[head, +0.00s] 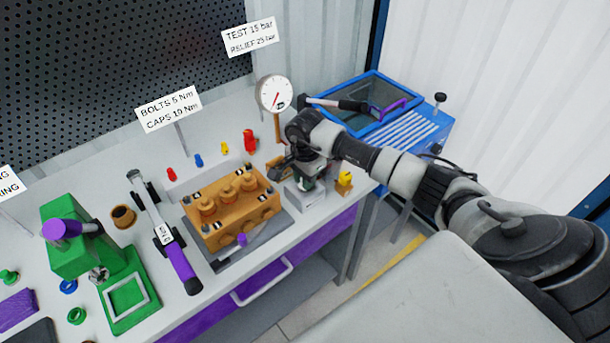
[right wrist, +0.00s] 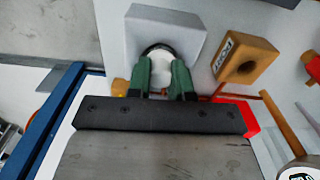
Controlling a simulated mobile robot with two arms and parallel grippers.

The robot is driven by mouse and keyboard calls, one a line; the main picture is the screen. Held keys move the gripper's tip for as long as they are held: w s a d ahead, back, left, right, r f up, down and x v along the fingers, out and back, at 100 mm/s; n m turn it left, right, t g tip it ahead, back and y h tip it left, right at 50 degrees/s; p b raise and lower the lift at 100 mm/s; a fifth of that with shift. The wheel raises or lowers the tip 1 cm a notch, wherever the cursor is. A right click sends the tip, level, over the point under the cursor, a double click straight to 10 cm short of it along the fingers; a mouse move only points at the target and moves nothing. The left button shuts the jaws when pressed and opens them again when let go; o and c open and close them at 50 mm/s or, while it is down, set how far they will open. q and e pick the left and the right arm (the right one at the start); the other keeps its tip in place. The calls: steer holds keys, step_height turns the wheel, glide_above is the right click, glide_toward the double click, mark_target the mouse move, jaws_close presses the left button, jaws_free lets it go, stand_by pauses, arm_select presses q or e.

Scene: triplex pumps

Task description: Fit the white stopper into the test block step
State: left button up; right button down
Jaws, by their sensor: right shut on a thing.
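The white stopper (right wrist: 168,66) is between the green fingertips of my right gripper (right wrist: 163,82) in the right wrist view. The gripper is shut on it. Behind it is a pale grey square block (right wrist: 135,28), which I take for the test block; a dark-rimmed round opening shows at its middle. The stopper overlaps this opening, but I cannot tell whether it is inside or just in front. In the head view my right gripper (head: 308,178) is right at the block (head: 305,199), and the stopper is hidden. My left gripper is not in view.
An orange block with a hole and label (right wrist: 246,58) stands close beside the test block. A pressure gauge (head: 274,94) rises behind. The orange pump block (head: 233,207) is to the left, a yellow part (head: 344,182) to the right, and a blue bin (head: 372,102) farther right.

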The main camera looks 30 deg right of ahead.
steer(key=shift+f+b, duration=0.2)
steer(key=shift+b, duration=0.1)
steer(key=c, duration=1)
jaws_free()
steer(key=shift+r+p, duration=0.25)
steer(key=shift+p, duration=0.05)
step_height(320, 180, up, 12)
steer(key=b, duration=0.3)
